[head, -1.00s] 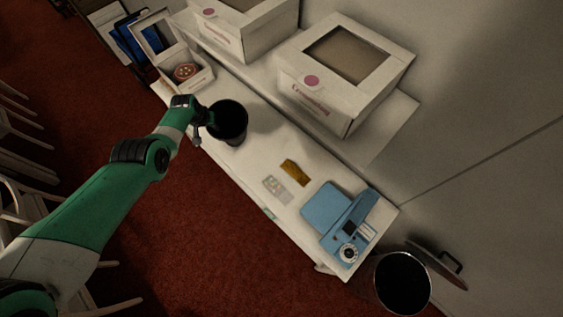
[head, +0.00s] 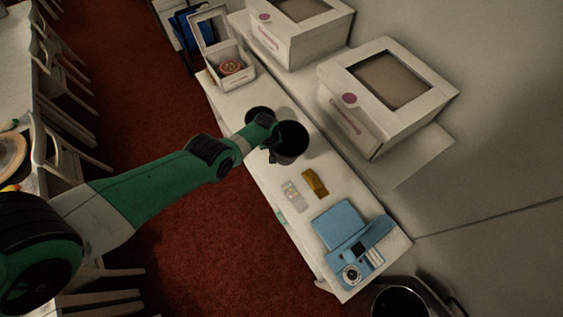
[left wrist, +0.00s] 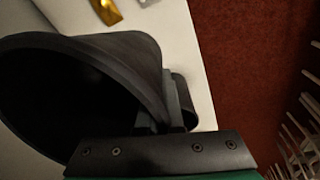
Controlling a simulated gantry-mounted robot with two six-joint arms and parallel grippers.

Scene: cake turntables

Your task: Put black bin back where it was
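The black bin (head: 291,143) is over the white counter, its round mouth facing up toward the head camera. My left gripper (head: 272,133) is at its left edge. In the left wrist view the bin (left wrist: 75,85) fills the left side, and the fingers of my left gripper (left wrist: 168,108) are closed on its wall. I cannot tell whether its base touches the counter. A second dark round shape (head: 257,113) shows behind the gripper, partly hidden; I cannot tell what it is. My right gripper is not in view.
On the white counter (head: 300,215) are a yellow-brown packet (head: 314,182), a pale packet (head: 292,195) and a blue scale (head: 350,240). White cake boxes (head: 390,85) stand on a raised shelf behind. An open box with a cake (head: 231,67) is at the far end. A round bin (head: 400,302) is at lower right.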

